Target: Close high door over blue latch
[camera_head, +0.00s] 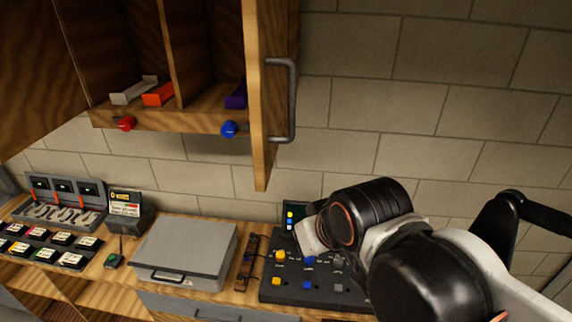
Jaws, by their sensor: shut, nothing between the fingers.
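The high wooden cabinet door (259,150) on the right stands open, swung out and seen nearly edge-on. Its grey bar handle (292,100) is on the right-hand face. The blue latch (229,129) is a round knob on the cabinet's lower front rail, just left of this door. My arm comes in from the lower right, and its links fill that part of the picture, below and to the right of the handle and apart from the door. No fingertips of my gripper show; the end of the arm is hidden behind its own links.
The cabinet's left door (35,70) also stands open, beside a red latch (125,122). Below, the wooden counter carries a grey case (185,250), a black button panel (315,285) partly behind my arm, and small devices. The wall right of the handle is clear.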

